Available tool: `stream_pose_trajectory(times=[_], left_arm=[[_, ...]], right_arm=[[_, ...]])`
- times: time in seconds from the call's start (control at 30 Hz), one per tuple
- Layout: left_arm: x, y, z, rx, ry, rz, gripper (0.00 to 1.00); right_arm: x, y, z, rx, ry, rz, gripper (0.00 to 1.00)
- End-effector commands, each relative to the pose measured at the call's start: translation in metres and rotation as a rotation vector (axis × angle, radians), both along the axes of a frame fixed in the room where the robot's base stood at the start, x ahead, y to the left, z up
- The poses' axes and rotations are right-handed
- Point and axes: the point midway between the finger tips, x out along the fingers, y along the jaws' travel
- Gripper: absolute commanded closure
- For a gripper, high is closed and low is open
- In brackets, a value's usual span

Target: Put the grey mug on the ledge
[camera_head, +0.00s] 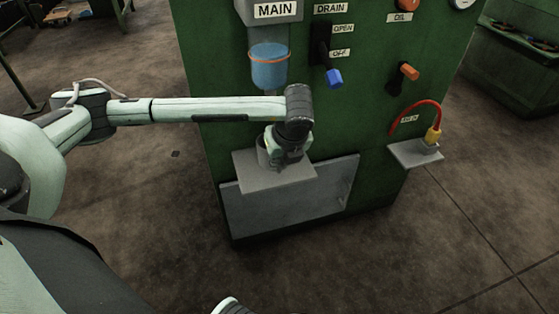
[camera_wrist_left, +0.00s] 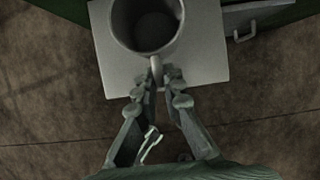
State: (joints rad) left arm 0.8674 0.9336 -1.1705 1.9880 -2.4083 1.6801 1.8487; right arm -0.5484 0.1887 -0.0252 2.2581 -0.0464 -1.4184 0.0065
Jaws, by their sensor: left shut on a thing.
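The grey mug (camera_wrist_left: 147,42) is upright, its open mouth facing the left wrist camera, and it looks empty. My left gripper (camera_wrist_left: 158,84) is shut on the mug's handle. In the head view the mug (camera_head: 263,153) is partly hidden by my left gripper (camera_head: 283,158). The mug is over the light grey ledge (camera_head: 287,184) on the front of the green cabinet. The ledge also shows under the mug in the left wrist view (camera_wrist_left: 208,65). I cannot tell whether the mug's base touches it. My right gripper is out of view.
Above the ledge hangs a blue container (camera_head: 269,66) under the MAIN sign. A blue-tipped lever (camera_head: 333,77) and an orange knob (camera_head: 409,71) stick out to the right.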

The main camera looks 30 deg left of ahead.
Motion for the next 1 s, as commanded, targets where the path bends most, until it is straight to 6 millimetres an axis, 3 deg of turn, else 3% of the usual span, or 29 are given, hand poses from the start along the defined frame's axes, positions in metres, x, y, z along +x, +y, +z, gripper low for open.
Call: stream_pose_trajectory(times=[0.13,0.2,0.33,0.67,0.77,1.0], left_arm=[[-0.001,0.000,-0.002,-0.001,0.004,-0.001,1.00],[-0.002,0.000,-0.003,-0.002,0.006,-0.001,0.86],[-0.001,0.000,-0.002,-0.001,0.005,-0.001,0.71],[-0.001,-0.002,0.001,-0.002,0.003,-0.002,0.71],[-0.004,-0.006,0.011,-0.003,0.001,-0.003,0.71],[-0.016,-0.021,0.057,-0.002,-0.001,-0.004,0.71]], right_arm=[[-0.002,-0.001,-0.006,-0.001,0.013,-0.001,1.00],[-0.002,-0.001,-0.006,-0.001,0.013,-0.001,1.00],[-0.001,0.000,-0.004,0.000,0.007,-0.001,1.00],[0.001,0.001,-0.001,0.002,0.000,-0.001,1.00],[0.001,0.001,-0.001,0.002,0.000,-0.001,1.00],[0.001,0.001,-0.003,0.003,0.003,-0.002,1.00]])
